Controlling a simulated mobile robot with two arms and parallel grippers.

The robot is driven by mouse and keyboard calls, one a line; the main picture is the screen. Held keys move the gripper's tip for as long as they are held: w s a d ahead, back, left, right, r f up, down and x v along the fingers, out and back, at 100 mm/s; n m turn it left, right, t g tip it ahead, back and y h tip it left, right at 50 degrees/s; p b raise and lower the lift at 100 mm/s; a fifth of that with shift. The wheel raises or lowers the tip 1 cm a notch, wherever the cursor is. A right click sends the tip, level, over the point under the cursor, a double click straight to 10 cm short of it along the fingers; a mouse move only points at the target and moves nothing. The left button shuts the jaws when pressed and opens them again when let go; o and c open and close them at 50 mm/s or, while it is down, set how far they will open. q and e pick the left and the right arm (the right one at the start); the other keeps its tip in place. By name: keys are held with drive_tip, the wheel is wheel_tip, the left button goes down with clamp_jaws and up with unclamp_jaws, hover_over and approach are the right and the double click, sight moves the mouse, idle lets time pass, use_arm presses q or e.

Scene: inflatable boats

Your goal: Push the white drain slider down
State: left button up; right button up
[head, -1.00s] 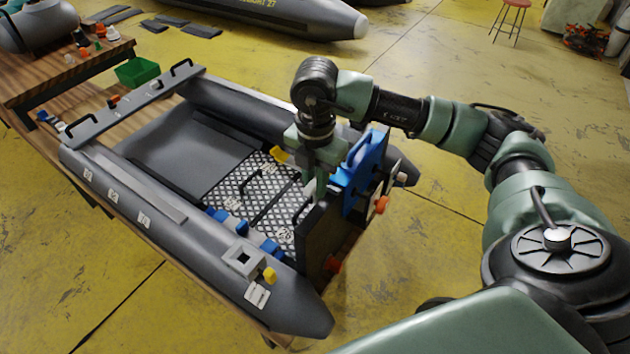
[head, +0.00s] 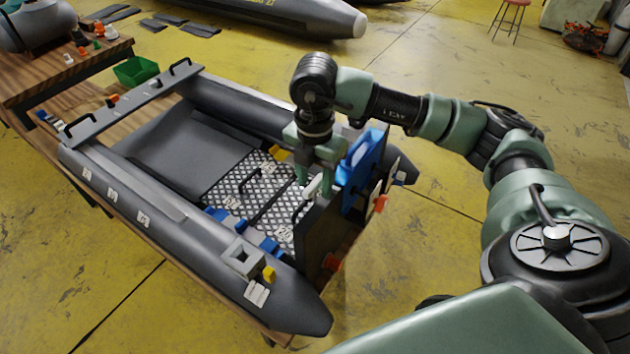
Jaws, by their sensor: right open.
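A small white piece (head: 312,187), which looks like the drain slider, shows at the inner side of the dark transom board (head: 316,232) of the grey inflatable boat (head: 215,262). My right gripper (head: 314,184) points down over it, its fingers open and apart. The white piece shows between the fingertips; I cannot tell whether they touch it. The slider's lower part and track are hard to make out. My left gripper is not in view.
A blue bracket (head: 358,172) stands on the transom just right of my gripper. Black handles (head: 300,208) and blue blocks (head: 270,248) sit on and beside the checkered floor panels (head: 232,192).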

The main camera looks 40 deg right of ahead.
drive_tip(key=shift+r+p, duration=1.6)
drive_tip(key=shift+r, duration=1.15)
drive_tip(key=shift+s+f, duration=0.1)
drive_tip(key=shift+f, duration=0.05)
